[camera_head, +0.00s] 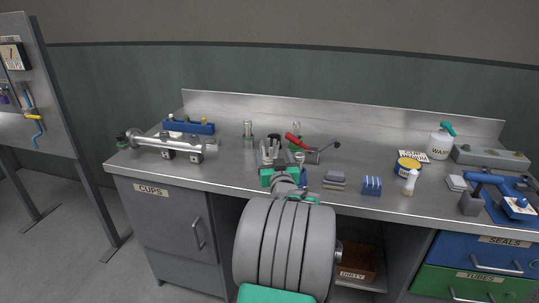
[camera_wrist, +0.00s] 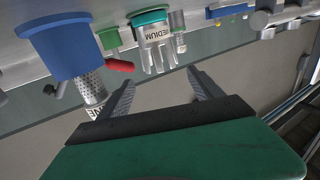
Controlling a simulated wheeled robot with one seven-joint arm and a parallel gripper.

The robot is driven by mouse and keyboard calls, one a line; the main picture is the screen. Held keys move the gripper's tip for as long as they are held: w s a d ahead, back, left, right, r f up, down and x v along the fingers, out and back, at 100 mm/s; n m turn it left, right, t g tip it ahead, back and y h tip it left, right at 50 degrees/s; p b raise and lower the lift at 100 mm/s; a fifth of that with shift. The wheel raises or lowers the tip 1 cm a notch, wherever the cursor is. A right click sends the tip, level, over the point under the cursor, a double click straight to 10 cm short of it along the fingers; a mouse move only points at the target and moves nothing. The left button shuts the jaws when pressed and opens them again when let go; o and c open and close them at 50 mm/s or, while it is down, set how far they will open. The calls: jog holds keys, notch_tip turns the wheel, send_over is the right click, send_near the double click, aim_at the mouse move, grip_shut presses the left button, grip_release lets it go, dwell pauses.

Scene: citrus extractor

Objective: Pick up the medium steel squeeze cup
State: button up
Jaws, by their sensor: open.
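The medium steel squeeze cup (camera_wrist: 154,55) shows in the wrist view, upside down in the picture. It has a teal collar, a white label reading MEDIUM and long steel prongs. My gripper (camera_wrist: 163,85) is open and empty. Its two dark fingers point toward the cup, one to each side of its line, with a gap left between fingertips and cup. In the head view my gripper (camera_head: 270,153) is over the middle of the bench, and I cannot clearly make out the medium cup there.
A perforated steel tube (camera_wrist: 88,85) in a blue base (camera_wrist: 62,48) is close left in the wrist view. A red handle (camera_wrist: 119,66) hangs beside the cup, and a smaller steel piece (camera_wrist: 178,46) stands on its other side.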

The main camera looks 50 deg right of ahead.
aim_at(271, 148)
jog(key=x, duration=0.6)
jog(key=shift+w+d, duration=0.2)
jog(key=shift+w, duration=0.1)
jog(key=c, duration=1.6)
jog(key=shift+r, duration=0.1)
grip_shut()
